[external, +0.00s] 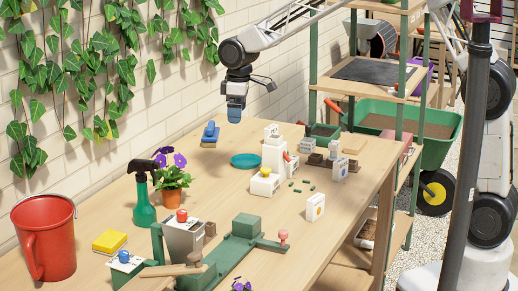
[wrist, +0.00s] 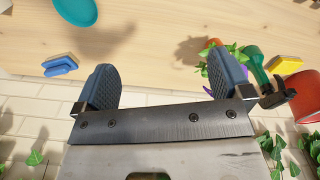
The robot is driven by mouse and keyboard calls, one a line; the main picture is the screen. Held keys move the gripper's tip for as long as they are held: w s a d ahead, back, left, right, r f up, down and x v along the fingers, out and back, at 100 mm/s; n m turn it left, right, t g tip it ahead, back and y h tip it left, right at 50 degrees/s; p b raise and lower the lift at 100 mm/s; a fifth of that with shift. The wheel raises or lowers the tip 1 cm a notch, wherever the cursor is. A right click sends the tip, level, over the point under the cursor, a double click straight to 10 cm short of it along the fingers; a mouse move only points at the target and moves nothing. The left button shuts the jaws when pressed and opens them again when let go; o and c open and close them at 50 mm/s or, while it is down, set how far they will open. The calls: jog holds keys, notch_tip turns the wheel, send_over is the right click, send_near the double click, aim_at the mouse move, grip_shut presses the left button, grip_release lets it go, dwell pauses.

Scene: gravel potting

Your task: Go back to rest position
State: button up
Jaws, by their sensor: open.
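My gripper (external: 235,112) hangs above the back part of the table in the external view, pointing down. In the wrist view my gripper (wrist: 162,85) shows two blue padded fingers set wide apart with nothing between them. No object is held.
A teal saucer (external: 245,160) and a blue object (external: 210,132) lie on the table (external: 185,157) near my gripper. A potted purple flower (external: 173,176), a green spray bottle (external: 144,210) and a red pitcher (external: 45,240) stand nearer the front. An ivy-covered brick wall (external: 170,80) runs behind.

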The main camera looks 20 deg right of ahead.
jog(key=s+d+r+m, duration=0.2)
jog(key=s+d+r, duration=0.15)
jog(key=d, duration=0.75)
jog(key=s+d+r+m+t, duration=0.1)
jog(key=s+d+r+m, duration=0.2)
jog(key=d, duration=0.7)
jog(key=s+d+r+m, duration=0.2)
jog(key=s+d+r, duration=0.2)
jog(key=d, duration=0.7)
jog(key=s+d+f+m, duration=0.1)
jog(key=s+d+m, duration=0.2)
jog(key=s+d, duration=0.6)
jog(key=s+d+f+m+t, duration=0.1)
jog(key=s+d+m, duration=0.2)
jog(key=s+d, duration=0.6)
jog(key=s, duration=0.3)
jog(key=shift+s+f, duration=0.2)
jog(key=shift+f, duration=0.05)
